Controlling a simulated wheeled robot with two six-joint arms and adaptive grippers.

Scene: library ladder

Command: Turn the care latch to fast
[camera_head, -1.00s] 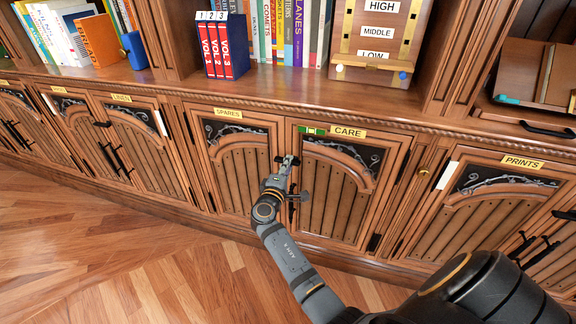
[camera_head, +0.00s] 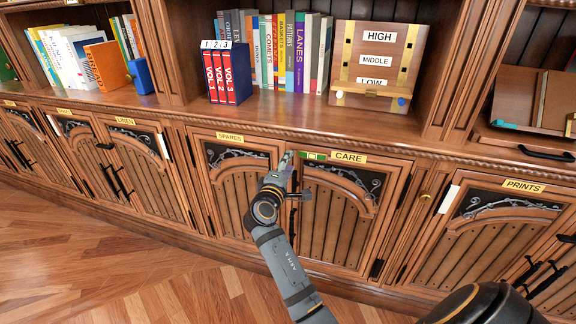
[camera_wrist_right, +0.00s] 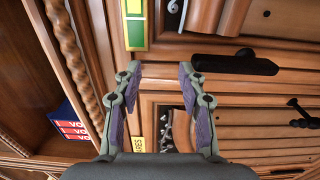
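The CARE label (camera_head: 349,157) is on the cabinet door in the middle of the head view, with a green and yellow plate (camera_head: 314,156) to its left. That plate shows in the right wrist view (camera_wrist_right: 136,32), just beyond the fingertips. A black bar, apparently the care latch (camera_wrist_right: 235,64), lies to the right of the fingers in the wrist view. In the head view my gripper mostly hides it. My right gripper (camera_head: 287,158) is at the door's upper left edge, its fingers (camera_wrist_right: 160,70) apart with nothing held between them. My left gripper is out of view.
The SPARES door (camera_head: 239,185) is to the left and the PRINTS door (camera_head: 506,220) to the right. A black handle (camera_head: 304,196) projects beside my right wrist. Books (camera_head: 226,72) and a HIGH/MIDDLE/LOW board (camera_head: 378,62) stand above. The wooden floor (camera_head: 90,270) is clear.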

